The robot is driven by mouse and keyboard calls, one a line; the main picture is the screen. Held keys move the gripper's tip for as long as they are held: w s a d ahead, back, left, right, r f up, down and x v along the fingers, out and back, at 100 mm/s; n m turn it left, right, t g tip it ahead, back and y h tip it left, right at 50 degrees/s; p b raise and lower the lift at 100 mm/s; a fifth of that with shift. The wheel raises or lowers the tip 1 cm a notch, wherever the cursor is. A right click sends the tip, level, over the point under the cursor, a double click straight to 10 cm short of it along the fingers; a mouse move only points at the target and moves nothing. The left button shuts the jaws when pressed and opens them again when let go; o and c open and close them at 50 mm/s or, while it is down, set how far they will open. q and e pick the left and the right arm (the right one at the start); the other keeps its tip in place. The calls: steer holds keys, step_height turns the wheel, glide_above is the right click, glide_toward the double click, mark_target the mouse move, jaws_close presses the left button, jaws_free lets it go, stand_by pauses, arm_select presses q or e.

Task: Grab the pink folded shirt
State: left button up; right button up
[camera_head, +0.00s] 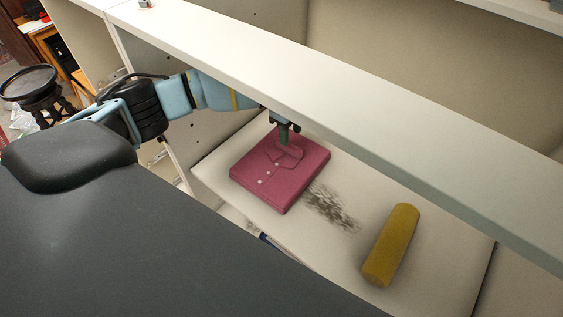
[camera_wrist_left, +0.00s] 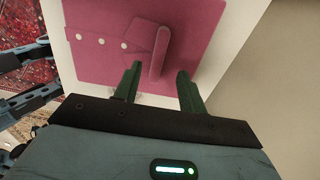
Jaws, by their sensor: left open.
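The pink folded shirt (camera_head: 275,178) lies flat on a pale shelf board, with its buttons and collar facing up. My left gripper (camera_head: 288,132) reaches in under the upper shelf and is over the collar end of the shirt. In the left wrist view the shirt (camera_wrist_left: 100,40) fills the upper middle, and the two green fingers of my left gripper (camera_wrist_left: 158,78) are apart on either side of the raised collar. I cannot tell whether the fingers touch the cloth. My right gripper is not in view.
A yellow cylinder (camera_head: 391,246) lies on the shelf board (camera_head: 345,180) to the right, with a dark smudge (camera_head: 332,207) between it and the shirt. A white upper shelf edge (camera_head: 340,120) crosses above my left gripper. A dark stool (camera_head: 30,85) stands at the far left.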

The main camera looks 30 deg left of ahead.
mark_target(281, 160)
arm_select(q)
steer(key=shift+s+a+f, duration=0.1)
steer(key=shift+s+f, duration=0.05)
steer(key=shift+f, duration=1.7)
steer(key=shift+c, duration=0.4)
jaws_close()
